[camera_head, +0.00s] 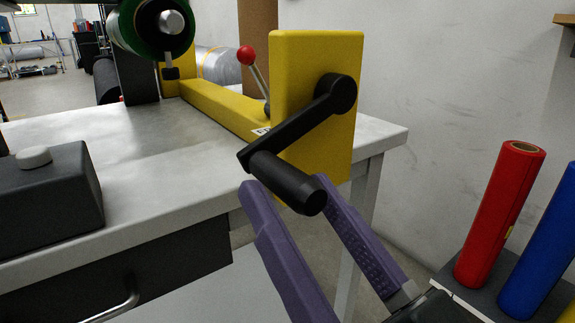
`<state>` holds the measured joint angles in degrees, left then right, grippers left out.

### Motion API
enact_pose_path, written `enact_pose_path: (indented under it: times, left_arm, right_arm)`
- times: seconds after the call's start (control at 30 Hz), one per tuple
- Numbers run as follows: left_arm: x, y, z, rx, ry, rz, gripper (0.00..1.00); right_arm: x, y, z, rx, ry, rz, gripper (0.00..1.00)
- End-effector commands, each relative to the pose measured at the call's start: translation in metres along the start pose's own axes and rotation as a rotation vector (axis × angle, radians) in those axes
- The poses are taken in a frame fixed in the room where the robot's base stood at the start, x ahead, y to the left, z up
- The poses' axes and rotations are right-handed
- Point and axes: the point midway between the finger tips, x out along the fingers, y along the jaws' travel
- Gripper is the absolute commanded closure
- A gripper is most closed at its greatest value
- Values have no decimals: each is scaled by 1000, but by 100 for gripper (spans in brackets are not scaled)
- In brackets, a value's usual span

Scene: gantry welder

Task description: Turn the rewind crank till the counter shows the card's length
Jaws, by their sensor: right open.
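The rewind crank (305,118) is a black arm on the right face of a yellow housing (306,62). Its pivot is at the upper right, and its black round handle (288,183) hangs at the lower left end. My right gripper (285,192) has purple fingers, spread apart on either side of the handle from below. The handle lies between the fingertips; I cannot tell whether they touch it. My left gripper is not in view. I see no counter display or card that I can read; a small white label (261,131) shows partly behind the crank.
A grey metal table (150,150) carries the yellow frame, a red-knobbed lever (246,56) and a green-rimmed roll (124,28). A dark box with a pale button (33,157) sits at left. Red (500,215) and blue (543,250) rolls stand at right.

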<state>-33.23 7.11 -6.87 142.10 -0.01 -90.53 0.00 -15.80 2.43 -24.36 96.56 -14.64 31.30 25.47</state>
Motion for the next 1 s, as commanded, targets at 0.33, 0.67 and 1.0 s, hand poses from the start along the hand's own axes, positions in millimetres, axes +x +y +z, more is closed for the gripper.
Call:
enact_pose_path:
  times: [0.33,0.67,1.0]
  left_arm:
    - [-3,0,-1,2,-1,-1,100]
    - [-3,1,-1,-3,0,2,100]
    - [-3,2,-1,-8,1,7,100]
  right_arm:
    - [-61,0,0,-1,-1,0,39]
    - [-69,0,-1,-2,2,-1,39]
    - [-63,38,21,-66,-216,158,39]
